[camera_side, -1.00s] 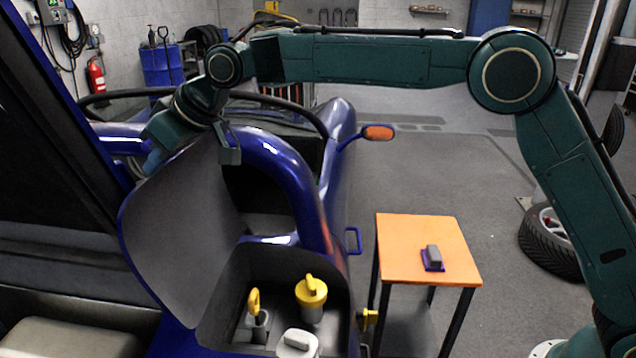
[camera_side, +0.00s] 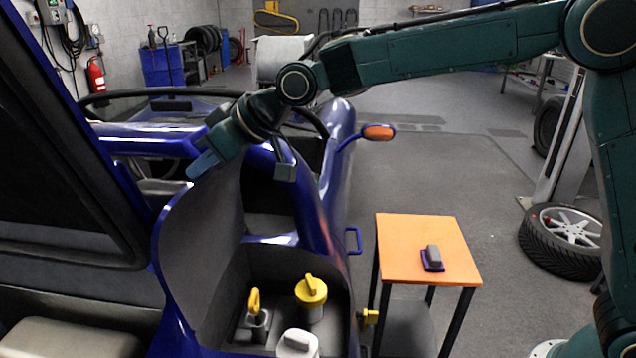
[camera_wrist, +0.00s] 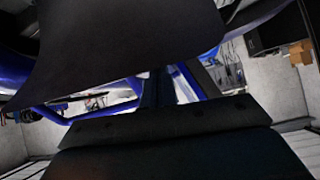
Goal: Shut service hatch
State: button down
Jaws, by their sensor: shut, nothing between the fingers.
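The service hatch (camera_side: 205,245) is a dark grey panel with a blue outer edge. It stands raised and steep on the left side of the open compartment (camera_side: 270,265) in the blue car. My gripper (camera_side: 198,168) is shut and empty at the hatch's upper left edge, on its outer side. It looks close to or touching the edge; the exact contact cannot be told. In the wrist view the hatch (camera_wrist: 140,45) shows as a large dark sheet across the top. The fingertips cannot be made out there.
Inside the compartment are a yellow cap (camera_side: 311,292), a yellow-handled dipstick (camera_side: 255,305) and a white cap (camera_side: 297,344). An orange-topped table (camera_side: 400,240) with a small grey block (camera_side: 433,257) stands right of the car. A mirror (camera_side: 378,132) sticks out behind.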

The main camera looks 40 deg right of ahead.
jog(key=shift+s+d+f, duration=0.25)
jog(key=shift+s+d, duration=0.35)
jog(key=shift+s, duration=0.05)
jog(key=s+d+f+t+y, duration=0.1)
jog(key=s+d+f, duration=1.3)
jog(key=f, duration=0.1)
jog(key=shift+s+d+f, duration=0.25)
jog(key=shift+s+d, duration=0.1)
jog(key=shift+d, duration=0.05)
jog(key=shift+r, duration=0.1)
notch_tip(320, 180, up, 20)
jog(key=s+d+f+m+g+h, duration=0.1)
jog(key=s+d+f+m+h, duration=0.2)
jog(key=s+d, duration=0.4)
jog(key=s+d+f+m+g+h, duration=0.2)
jog(key=s+d+f+m+h, duration=0.2)
jog(key=s, duration=0.9)
jog(key=d, duration=0.3)
jog(key=shift+f+h, duration=0.15)
jog(key=shift+h, duration=0.15)
